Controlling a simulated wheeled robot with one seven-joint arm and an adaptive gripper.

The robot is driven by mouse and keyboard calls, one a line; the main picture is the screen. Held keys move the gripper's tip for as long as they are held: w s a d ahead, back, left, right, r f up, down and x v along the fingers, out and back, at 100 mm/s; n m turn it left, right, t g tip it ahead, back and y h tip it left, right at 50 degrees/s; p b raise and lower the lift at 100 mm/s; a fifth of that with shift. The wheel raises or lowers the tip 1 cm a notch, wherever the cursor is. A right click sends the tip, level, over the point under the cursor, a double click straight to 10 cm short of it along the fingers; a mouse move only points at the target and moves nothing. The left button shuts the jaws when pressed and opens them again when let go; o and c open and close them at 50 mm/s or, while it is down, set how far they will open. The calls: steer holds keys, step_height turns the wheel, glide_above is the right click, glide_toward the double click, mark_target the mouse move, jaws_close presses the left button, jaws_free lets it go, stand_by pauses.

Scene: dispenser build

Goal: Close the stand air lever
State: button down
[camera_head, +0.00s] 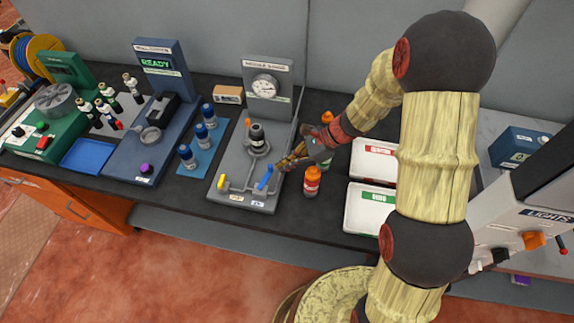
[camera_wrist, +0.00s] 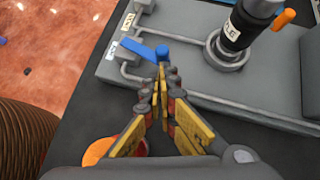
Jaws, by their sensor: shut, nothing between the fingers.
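The grey stand (camera_head: 238,168) on the dark bench carries a blue lever (camera_head: 265,178) at its front right and a yellow lever (camera_head: 222,182) at its front left. Small labels lie in front of them, too small to read surely. In the wrist view the blue lever (camera_wrist: 145,50) points left from a round blue end close ahead of my fingertips. My gripper (camera_head: 280,165) is shut and empty, just right of the blue lever. It also shows in the wrist view (camera_wrist: 162,75). I cannot tell whether the fingertips touch the lever.
A black bottle (camera_head: 257,138) stands in a ring on the stand, with a gauge panel (camera_head: 266,88) behind. An orange bottle (camera_head: 312,182) stands close right of my gripper. Two white trays (camera_head: 352,208) are farther right. Blue-capped vials (camera_head: 202,132) stand to the left.

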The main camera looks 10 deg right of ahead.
steer(key=shift+w+a+r+n+g+p, duration=0.25)
steer(key=shift+w+n+g+p, duration=0.3)
steer(key=shift+p, duration=0.35)
steer(key=shift+w+a+f+n+g+p, duration=0.25)
steer(key=shift+w+a+n+g+p, duration=0.55)
steer(key=shift+n+p, duration=0.3)
steer(key=shift+s+d, duration=0.1)
steer(key=shift+s, duration=0.05)
steer(key=shift+s+d, duration=0.1)
steer(key=shift+s+d, duration=0.35)
steer(key=shift+s, duration=0.25)
steer(key=d+f+p+v, duration=0.1)
steer(key=p+v, duration=0.1)
steer(key=v, duration=1)
steer(key=shift+d, duration=0.7)
steer(key=shift+f, duration=0.1)
